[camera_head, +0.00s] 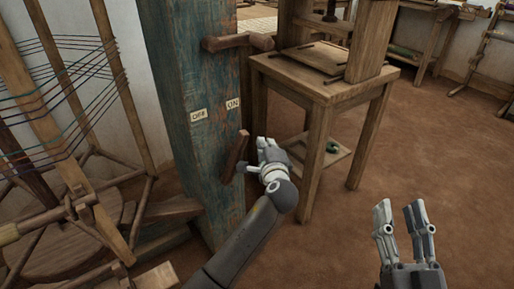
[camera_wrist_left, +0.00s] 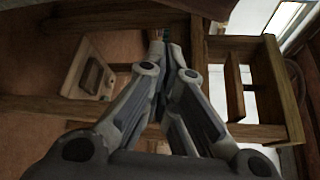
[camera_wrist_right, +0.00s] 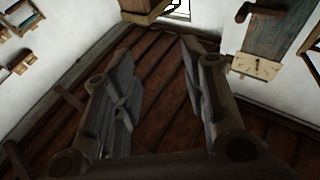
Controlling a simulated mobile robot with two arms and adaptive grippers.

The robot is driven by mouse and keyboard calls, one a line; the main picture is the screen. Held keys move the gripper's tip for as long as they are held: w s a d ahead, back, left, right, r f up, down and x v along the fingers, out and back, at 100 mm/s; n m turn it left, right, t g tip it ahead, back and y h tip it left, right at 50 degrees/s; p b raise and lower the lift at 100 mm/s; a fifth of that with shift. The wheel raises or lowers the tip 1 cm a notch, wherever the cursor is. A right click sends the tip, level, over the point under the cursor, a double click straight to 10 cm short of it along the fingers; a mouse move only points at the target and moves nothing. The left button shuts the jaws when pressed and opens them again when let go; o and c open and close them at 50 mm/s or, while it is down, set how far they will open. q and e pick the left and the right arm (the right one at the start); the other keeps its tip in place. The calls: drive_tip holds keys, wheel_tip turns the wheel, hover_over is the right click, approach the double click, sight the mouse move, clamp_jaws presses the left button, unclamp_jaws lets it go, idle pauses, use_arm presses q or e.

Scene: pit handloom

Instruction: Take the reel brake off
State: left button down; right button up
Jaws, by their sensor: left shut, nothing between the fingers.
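A worn blue-green post (camera_head: 190,70) carries an OFF label (camera_head: 198,115) on the left and an ON label (camera_head: 233,103) on the right. A short reddish-brown wooden lever (camera_head: 234,156) sits low on the post, tilted, with its upper end below the ON label. My left gripper (camera_head: 264,150) is shut and empty, just right of the lever; I cannot tell whether they touch. It also shows shut in the left wrist view (camera_wrist_left: 164,45). My right gripper (camera_head: 404,206) is open and empty over the floor at the lower right; it also shows open in the right wrist view (camera_wrist_right: 158,60).
A wooden peg handle (camera_head: 238,42) sticks out higher on the post. A wooden stand (camera_head: 335,92) with a low shelf is close behind my left gripper. A frame with coloured threads (camera_head: 65,75) stands at the left. The brown floor (camera_head: 450,150) at the right is clear.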

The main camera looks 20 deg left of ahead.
use_arm(q)
drive_tip(key=shift+s+a+r, duration=0.25)
drive_tip(key=shift+s+a, duration=0.3)
drive_tip(key=shift+s+a+r, duration=0.25)
drive_tip(key=shift+s+a, duration=0.25)
drive_tip(key=shift+a, duration=0.05)
use_arm(e)
drive_tip(key=shift+s+r+t+y, duration=0.3)
drive_tip(key=shift+r+t, duration=0.1)
drive_tip(key=shift+r, duration=0.25)
